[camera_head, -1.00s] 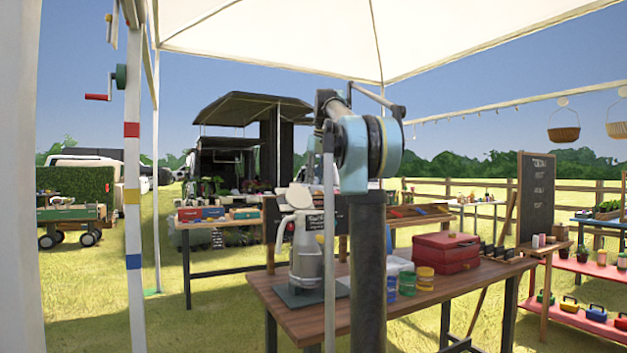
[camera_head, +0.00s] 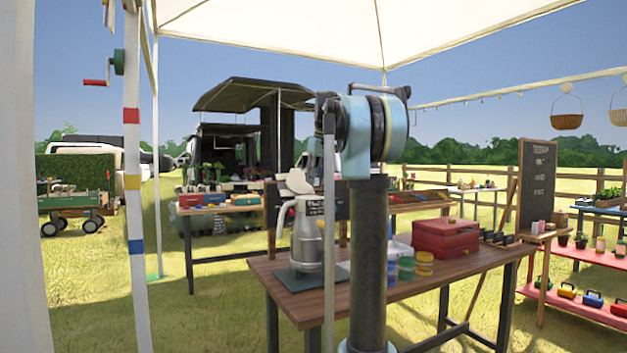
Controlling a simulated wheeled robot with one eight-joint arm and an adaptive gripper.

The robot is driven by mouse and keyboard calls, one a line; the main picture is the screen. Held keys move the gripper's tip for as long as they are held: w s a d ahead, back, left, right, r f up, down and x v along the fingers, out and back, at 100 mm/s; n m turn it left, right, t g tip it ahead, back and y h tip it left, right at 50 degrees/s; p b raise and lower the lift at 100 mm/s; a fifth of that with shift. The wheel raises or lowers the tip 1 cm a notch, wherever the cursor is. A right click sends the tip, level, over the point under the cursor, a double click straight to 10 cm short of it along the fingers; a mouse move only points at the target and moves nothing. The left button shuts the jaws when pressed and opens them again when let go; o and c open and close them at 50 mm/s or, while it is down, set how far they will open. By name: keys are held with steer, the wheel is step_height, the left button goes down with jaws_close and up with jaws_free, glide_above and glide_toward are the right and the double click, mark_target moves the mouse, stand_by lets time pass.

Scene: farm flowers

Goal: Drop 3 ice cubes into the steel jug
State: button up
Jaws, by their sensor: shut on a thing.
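The steel jug (camera_head: 306,248) stands upright on a dark mat (camera_head: 290,278) at the left of the wooden table. Its pale lid is raised, and its handle is on the left. My own arm, with its blue joint and dark column, stands in front of the table and covers part of the jug's right side. My gripper cannot be made out; it is hidden behind the arm or outside the view. No ice cubes can be made out. A pale, partly hidden container (camera_head: 399,245) stands behind the small tins, and its contents are not clear.
Blue, green and yellow tins (camera_head: 407,268) and a red box (camera_head: 445,238) stand on the table (camera_head: 400,296), right of my arm. A chalkboard (camera_head: 537,190) stands to the right. A white striped tent pole (camera_head: 133,215) rises at the left. Grass lies open left of the table.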

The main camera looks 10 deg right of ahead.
steer(key=o, duration=0.9)
steer(key=shift+r, duration=0.1)
steer(key=v, duration=1.1)
steer(key=shift+r, duration=0.35)
steer(key=s+f+m, duration=0.1)
steer(key=s+f, duration=1.2)
steer(key=f, duration=0.5)
steer(key=s+a+f+m+h, duration=0.1)
steer(key=s+f+m, duration=0.1)
steer(key=s+f, duration=1.2)
steer(key=s+f+m+g, duration=0.1)
steer(key=s+f, duration=1.2)
steer(key=f, duration=0.9)
steer(key=shift+s+a+f+m, duration=0.3)
steer(key=shift+s+a+f, duration=0.1)
